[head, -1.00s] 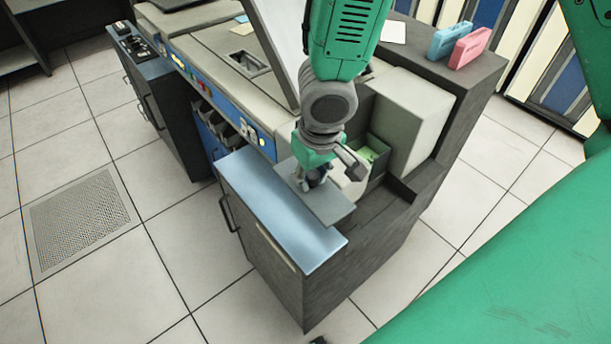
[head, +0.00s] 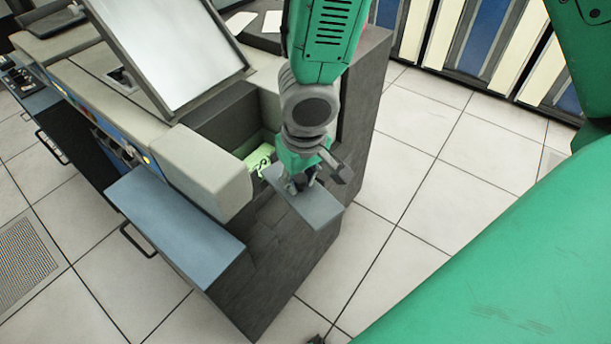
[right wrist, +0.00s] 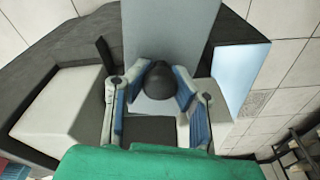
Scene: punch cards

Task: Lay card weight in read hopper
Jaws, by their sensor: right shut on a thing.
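My right gripper (head: 305,181) is shut on the dark knob of the card weight, a flat grey plate (head: 322,210). The plate is held roughly level. In the head view it shows below and right of the hopper recess with green cards (head: 257,158). In the right wrist view both fingers (right wrist: 158,88) close around the round black knob (right wrist: 160,78), and the grey plate (right wrist: 172,28) extends beyond it. My gripper and the plate hide part of the recess. I cannot tell the gap below the plate. My left gripper is not in view.
A beige block (head: 205,175) stands left of the green cards, behind a blue-grey top panel (head: 165,215). A tilted pale panel (head: 170,50) rises farther back. The dark machine edge (head: 355,85) runs to the right, with open tiled floor (head: 430,180) beyond it.

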